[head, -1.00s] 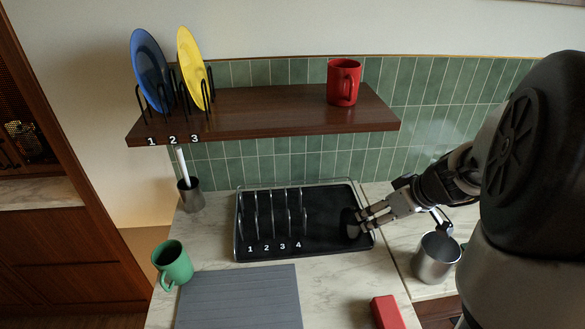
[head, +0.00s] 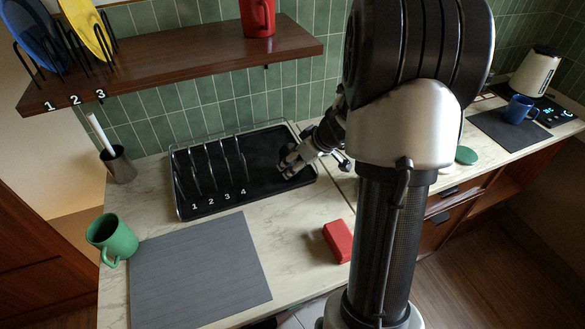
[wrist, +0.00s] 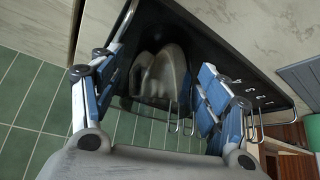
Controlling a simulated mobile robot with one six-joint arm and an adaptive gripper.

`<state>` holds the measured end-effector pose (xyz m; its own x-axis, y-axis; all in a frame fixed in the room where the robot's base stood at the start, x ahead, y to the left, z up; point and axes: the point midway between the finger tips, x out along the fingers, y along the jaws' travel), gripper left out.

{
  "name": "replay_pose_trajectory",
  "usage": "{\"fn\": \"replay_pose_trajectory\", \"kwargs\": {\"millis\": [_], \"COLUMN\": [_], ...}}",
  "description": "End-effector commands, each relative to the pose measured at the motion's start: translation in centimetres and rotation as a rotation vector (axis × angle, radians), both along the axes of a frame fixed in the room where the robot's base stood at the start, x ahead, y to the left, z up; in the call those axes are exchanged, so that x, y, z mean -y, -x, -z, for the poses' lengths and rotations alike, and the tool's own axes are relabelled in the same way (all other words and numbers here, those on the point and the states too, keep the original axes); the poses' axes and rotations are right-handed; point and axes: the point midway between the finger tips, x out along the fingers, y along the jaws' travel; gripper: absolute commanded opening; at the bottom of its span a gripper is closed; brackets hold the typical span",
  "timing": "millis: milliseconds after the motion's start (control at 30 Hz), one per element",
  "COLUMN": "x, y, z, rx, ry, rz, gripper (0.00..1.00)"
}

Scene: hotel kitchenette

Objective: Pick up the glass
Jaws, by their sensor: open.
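A greyish, see-through glass (wrist: 166,76) shows in the wrist view, at the black drying tray. My gripper (wrist: 160,66) is open, with one finger on each side of the glass. Whether either finger touches it I cannot tell. In the head view my gripper (head: 289,168) is at the right end of the tray (head: 265,184), beyond the numbered rack slots. The glass is not clearly visible there, as my fingers and arm cover that spot.
A wire rack (head: 216,168) stands in the tray's left half. A red block (head: 338,241), grey mat (head: 198,268) and green mug (head: 111,238) are in front. The shelf (head: 180,70) overhangs behind. A blue mug (head: 520,108) and kettle (head: 536,73) stand far right.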

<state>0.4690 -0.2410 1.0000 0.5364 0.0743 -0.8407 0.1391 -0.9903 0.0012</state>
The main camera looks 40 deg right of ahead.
Motion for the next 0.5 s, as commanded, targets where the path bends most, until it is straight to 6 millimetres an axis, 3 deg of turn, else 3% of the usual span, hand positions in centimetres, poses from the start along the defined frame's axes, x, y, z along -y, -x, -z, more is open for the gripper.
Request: {"fn": "replay_pose_trajectory", "kwargs": {"millis": [200, 500], "x": [-0.5, -0.5], "y": [-1.5, -2.0], "z": [3.1, 3.5], "rx": [-0.002, 0.000], "ry": [-0.002, -0.001], "rz": [0.000, 0.001], "gripper": [0.69, 0.69]}}
